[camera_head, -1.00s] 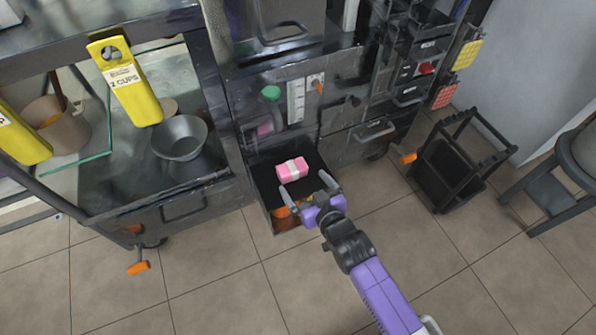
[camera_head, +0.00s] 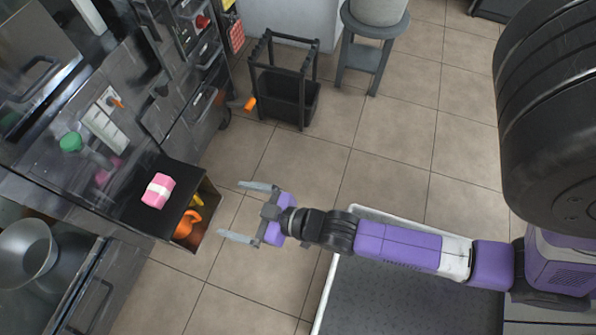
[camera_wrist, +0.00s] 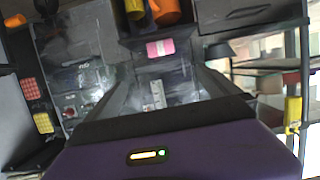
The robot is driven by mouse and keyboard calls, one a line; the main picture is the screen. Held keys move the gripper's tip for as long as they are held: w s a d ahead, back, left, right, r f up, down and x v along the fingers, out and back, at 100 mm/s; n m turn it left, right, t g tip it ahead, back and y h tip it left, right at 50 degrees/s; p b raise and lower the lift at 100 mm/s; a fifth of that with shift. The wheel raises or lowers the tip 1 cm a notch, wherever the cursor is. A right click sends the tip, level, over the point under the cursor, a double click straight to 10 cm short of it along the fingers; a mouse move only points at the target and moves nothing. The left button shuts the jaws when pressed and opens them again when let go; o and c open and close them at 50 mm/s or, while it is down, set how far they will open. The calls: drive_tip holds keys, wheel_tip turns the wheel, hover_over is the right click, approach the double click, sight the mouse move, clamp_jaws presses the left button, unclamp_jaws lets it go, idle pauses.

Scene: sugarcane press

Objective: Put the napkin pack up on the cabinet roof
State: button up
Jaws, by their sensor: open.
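The napkin pack (camera_head: 158,190) is a small pink block with a white band. My gripper (camera_head: 248,212) is open and empty, to the right of the drawer and apart from the pack. In the wrist view the pink pack (camera_wrist: 160,48) shows near the top middle, beyond my wrist housing. I cannot tell which surface is the cabinet's roof.
An orange pot (camera_head: 187,224) and a yellow thing (camera_head: 197,200) sit in the drawer's front part. A metal bowl (camera_head: 28,252) stands at lower left. A black rack (camera_head: 285,90) and a grey stool (camera_head: 372,45) stand beyond. The tiled floor between is clear.

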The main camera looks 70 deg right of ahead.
drive_tip(key=s+r, duration=1.7)
drive_tip(key=t+b, duration=0.3)
drive_tip(key=b, duration=1)
hover_over(163, 191)
drive_tip(key=s, duration=0.7)
wheel_tip(163, 191, down, 18)
drive_tip(key=shift+w+d+f+m+h, duration=0.15)
drive_tip(key=shift+w+f, duration=0.15)
drive_tip(key=shift+w, duration=0.15)
drive_tip(key=shift+w+d+f+m+h, duration=0.15)
drive_tip(key=shift+w+f, duration=0.1)
drive_tip(key=shift+w, duration=0.15)
drive_tip(key=shift+g, duration=0.5)
drive_tip(key=f, duration=0.4)
drive_tip(key=shift+w+a, duration=0.2)
drive_tip(key=shift+w, duration=0.05)
drive_tip(key=w+b, duration=0.1)
drive_tip(key=w, duration=0.1)
drive_tip(key=w+f+b, duration=0.1)
drive_tip(key=w, duration=0.1)
drive_tip(key=w+b, duration=0.1)
drive_tip(key=w, duration=0.1)
drive_tip(key=shift+w+f, duration=0.15)
drive_tip(key=shift+f, duration=0.15)
drive_tip(key=shift+w, duration=0.55)
drive_tip(key=shift+a+r, duration=0.1)
drive_tip(key=shift+r, duration=0.05)
drive_tip(key=c, duration=1.5)
